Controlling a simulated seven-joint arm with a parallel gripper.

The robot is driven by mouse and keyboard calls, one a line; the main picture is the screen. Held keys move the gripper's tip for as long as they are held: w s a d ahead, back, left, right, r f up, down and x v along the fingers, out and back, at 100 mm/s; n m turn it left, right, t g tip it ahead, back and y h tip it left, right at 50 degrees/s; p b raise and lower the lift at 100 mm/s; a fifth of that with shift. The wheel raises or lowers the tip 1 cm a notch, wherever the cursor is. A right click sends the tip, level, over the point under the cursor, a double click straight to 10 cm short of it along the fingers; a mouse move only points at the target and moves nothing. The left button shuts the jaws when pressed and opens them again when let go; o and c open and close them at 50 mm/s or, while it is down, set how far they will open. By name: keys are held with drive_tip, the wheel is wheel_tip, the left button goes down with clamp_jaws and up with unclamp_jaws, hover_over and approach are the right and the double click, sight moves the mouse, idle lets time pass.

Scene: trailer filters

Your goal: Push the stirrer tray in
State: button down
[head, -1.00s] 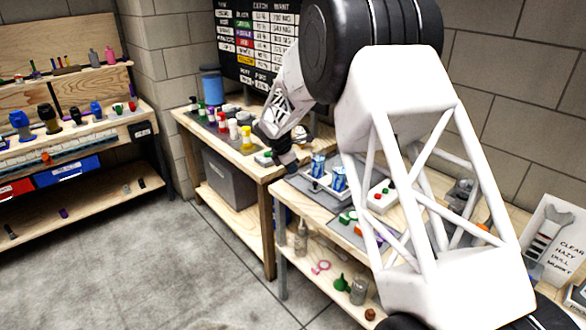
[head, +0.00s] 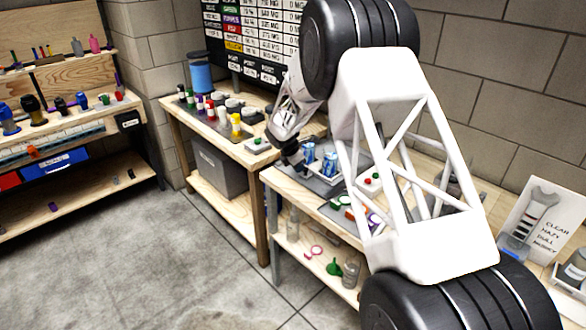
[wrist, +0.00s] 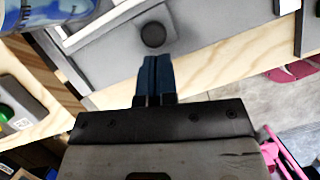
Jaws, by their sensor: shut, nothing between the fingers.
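In the wrist view a flat grey panel (wrist: 195,28) with a round black knob (wrist: 153,35) lies just beyond my fingertips; I take it for the stirrer tray. My gripper (wrist: 155,62) is shut and empty, its dark blue fingers together just short of the knob. I cannot tell whether they touch. In the head view my gripper (head: 292,158) is over the left end of the right bench, close to two blue-and-white cans (head: 329,163) in a pale holder. One can (wrist: 45,10) shows partly at the wrist view's top left. The tray is not clear in the head view.
A small box with a green button (wrist: 14,115) sits left of my fingers in the wrist view. A white box with red and green buttons (head: 370,183) stands right of the cans. The left bench (head: 258,112) holds several bottles. The floor (head: 200,265) in front is clear.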

drive_tip(key=shift+w+d, duration=0.1)
drive_tip(key=shift+d, duration=0.05)
approach(319, 162)
drive_tip(key=w+d+f, duration=0.2)
drive_tip(key=d+f, duration=0.1)
drive_tip(key=w+d+f, duration=0.1)
drive_tip(key=d+f, duration=0.1)
drive_tip(key=shift+d+f, duration=0.2)
idle(0.4)
drive_tip(key=shift+s+a, duration=0.1)
drive_tip(key=shift+a, duration=0.05)
drive_tip(key=shift+s+a, duration=0.2)
drive_tip(key=shift+a, duration=0.25)
drive_tip(key=a, duration=0.1)
drive_tip(key=s+a, duration=0.1)
drive_tip(key=shift+s+a+r, duration=0.2)
drive_tip(key=shift+a+r, duration=0.15)
drive_tip(key=v, duration=0.9)
drive_tip(key=shift+r, duration=0.3)
drive_tip(key=shift+s+a+f, duration=0.1)
drive_tip(key=shift+s+a, duration=0.45)
drive_tip(key=shift+a, duration=0.05)
